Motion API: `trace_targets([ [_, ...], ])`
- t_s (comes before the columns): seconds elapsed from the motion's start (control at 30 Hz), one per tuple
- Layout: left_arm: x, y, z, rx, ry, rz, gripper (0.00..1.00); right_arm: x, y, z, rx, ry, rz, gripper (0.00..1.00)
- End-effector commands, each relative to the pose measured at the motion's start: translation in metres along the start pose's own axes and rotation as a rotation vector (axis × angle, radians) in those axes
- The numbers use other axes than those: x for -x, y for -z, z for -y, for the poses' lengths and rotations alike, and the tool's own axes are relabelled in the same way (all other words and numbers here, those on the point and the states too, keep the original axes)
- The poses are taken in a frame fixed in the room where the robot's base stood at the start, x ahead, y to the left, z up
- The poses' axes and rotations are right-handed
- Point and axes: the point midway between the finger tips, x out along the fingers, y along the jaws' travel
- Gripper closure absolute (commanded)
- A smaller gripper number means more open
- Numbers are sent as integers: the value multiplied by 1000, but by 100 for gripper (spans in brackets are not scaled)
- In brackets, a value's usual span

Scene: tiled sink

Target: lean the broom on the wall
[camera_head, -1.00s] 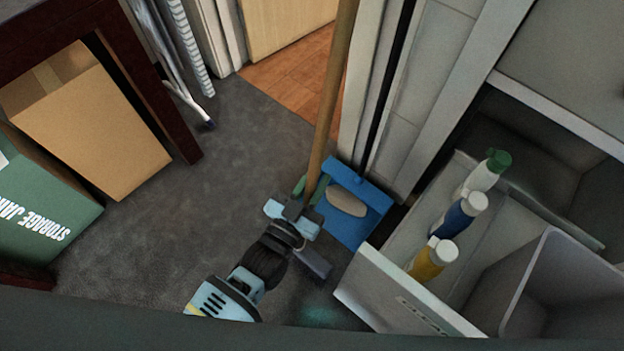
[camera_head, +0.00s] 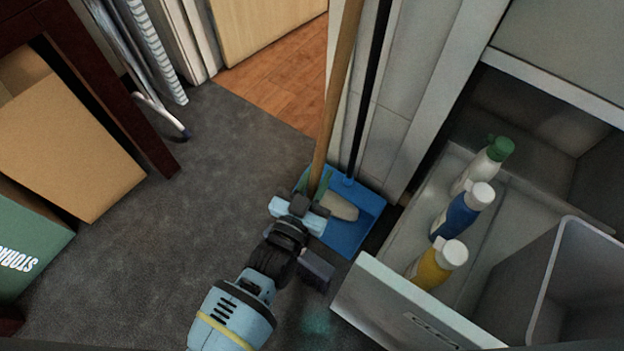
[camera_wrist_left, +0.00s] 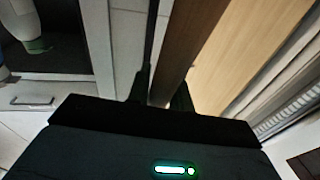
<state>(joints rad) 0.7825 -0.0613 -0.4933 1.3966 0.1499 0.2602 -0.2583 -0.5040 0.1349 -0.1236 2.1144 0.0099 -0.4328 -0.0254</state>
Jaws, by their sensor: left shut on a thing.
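The broom (camera_head: 336,100) has a long wooden handle that rises, slightly tilted, from my gripper to the top of the head view. My left gripper (camera_head: 308,204) is shut on the broom low on its handle. In the left wrist view the handle (camera_wrist_left: 189,45) runs up between the dark fingertips (camera_wrist_left: 160,92). The broom's lower end is mostly hidden behind the gripper; a bit of green shows there. The wall (camera_head: 400,100), grey and tiled, stands just right of the handle. I cannot tell whether they touch. My right gripper is out of view.
A blue dustpan (camera_head: 352,236) with a dark upright handle (camera_head: 370,90) is by the wall, behind the gripper. An open drawer (camera_head: 400,312) with several bottles juts out at the right. Boxes (camera_head: 75,150) stand at the left. The dark floor (camera_head: 190,220) between is clear.

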Motion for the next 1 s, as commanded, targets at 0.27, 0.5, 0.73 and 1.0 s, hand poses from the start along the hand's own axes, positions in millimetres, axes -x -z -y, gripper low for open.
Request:
trace_targets([
  [0.27, -15, -6, -3, -6, -1, 32, 100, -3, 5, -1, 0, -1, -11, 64],
  [0.5, -20, -8, -4, -9, -2, 42, 100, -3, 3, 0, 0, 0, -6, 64],
  [0.73, -20, -9, -4, -9, -2, 42, 100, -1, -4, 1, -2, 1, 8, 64],
  [1.0, -19, -10, -4, -9, -3, 43, 100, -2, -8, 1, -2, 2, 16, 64],
])
